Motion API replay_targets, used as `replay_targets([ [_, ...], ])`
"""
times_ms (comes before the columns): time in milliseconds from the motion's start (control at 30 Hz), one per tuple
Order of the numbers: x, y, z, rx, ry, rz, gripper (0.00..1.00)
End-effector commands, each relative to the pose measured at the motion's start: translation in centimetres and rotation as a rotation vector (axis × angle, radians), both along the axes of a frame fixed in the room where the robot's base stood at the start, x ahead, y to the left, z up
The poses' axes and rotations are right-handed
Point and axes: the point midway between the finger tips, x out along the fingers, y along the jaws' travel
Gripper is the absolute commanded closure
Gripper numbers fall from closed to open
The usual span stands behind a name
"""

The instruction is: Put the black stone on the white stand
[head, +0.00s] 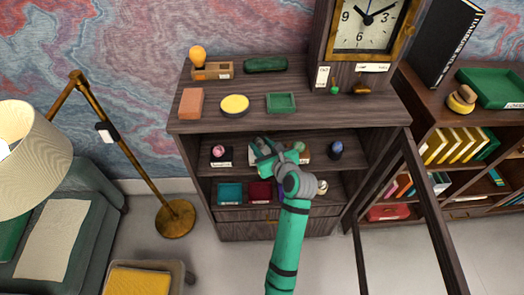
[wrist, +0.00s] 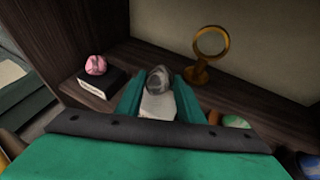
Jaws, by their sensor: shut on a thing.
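My green gripper (head: 262,152) reaches into the upper open shelf of the wooden cabinet. In the wrist view its two fingers (wrist: 159,90) are shut on the black stone (wrist: 159,78), a dark grey rounded stone with lighter streaks. A pale block (wrist: 158,106), which looks like the white stand, shows just below the stone between the fingers. I cannot tell whether stone and stand touch. The stone is hidden by my gripper in the head view.
Left of my gripper, a pink stone (wrist: 96,65) sits on a black labelled stand (wrist: 101,83). A brass ring on a foot (wrist: 211,46) stands behind right. A green stone (wrist: 235,121) and a dark blue one (head: 336,147) are to the right. An open cabinet door (head: 430,200) stands right.

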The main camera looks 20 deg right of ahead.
Motion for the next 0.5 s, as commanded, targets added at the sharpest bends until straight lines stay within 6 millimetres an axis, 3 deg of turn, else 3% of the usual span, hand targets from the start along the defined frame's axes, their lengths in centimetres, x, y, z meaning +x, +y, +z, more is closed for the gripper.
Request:
replay_targets([
  [267, 1.1, -0.5, -1.4, 0.001, -0.001, 0.0, 0.9],
  [500, 1.0, -0.5, -4.4, 0.0, 0.0, -0.001, 0.9],
])
